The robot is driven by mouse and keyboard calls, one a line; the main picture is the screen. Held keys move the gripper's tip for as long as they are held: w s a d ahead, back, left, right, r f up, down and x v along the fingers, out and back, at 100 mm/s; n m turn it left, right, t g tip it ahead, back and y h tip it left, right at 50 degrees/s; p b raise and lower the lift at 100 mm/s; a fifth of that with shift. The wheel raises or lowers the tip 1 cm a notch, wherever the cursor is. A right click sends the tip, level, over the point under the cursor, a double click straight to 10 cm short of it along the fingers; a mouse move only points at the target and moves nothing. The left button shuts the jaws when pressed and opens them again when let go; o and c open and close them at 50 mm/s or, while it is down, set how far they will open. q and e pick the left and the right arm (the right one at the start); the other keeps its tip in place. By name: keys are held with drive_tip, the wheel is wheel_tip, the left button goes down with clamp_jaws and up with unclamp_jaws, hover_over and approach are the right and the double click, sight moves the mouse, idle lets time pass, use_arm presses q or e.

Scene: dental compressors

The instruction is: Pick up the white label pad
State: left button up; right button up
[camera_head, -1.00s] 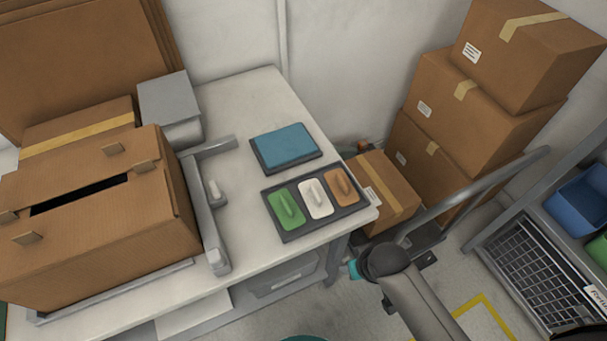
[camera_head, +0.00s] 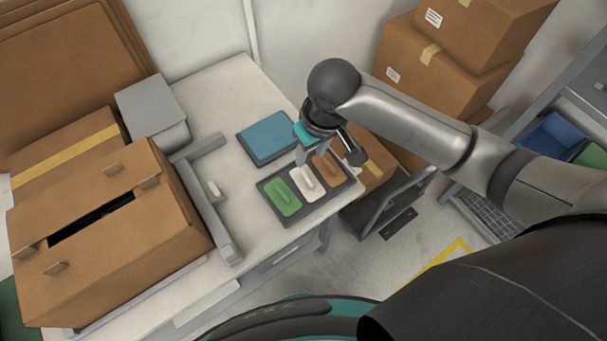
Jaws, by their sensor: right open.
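The white label pad (camera_head: 308,184) lies in the middle of a dark tray (camera_head: 289,219) on the white table, between a green pad (camera_head: 283,197) and an orange-brown pad (camera_head: 331,170). Each pad has a raised grip on top. My right gripper (camera_head: 312,158) is over the tray, pointing down, open, with its fingers close above the far end of the white pad. It partly hides the far ends of the white and brown pads. I cannot tell whether the fingers touch anything. My left gripper is out of view.
A blue pad in a dark holder (camera_head: 267,139) lies just behind the tray. A grey metal frame (camera_head: 212,200) and a large open cardboard box (camera_head: 110,235) stand to the left. Stacked boxes (camera_head: 432,75) are at the right back. Bare table (camera_head: 222,95) shows at the back.

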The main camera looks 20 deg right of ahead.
sight(308, 178)
drive_tip(key=f+b, duration=0.1)
drive_tip(key=f, duration=0.3)
drive_tip(key=w+f+b, duration=0.1)
drive_tip(key=f, duration=0.4)
drive_tip(key=w+f+b, duration=0.1)
drive_tip(key=f, duration=0.4)
drive_tip(key=shift+w+d+b, duration=0.1)
drive_tip(key=shift+w+b, duration=0.15)
drive_tip(key=shift+b, duration=0.05)
drive_tip(key=shift+c, duration=0.3)
clamp_jaws()
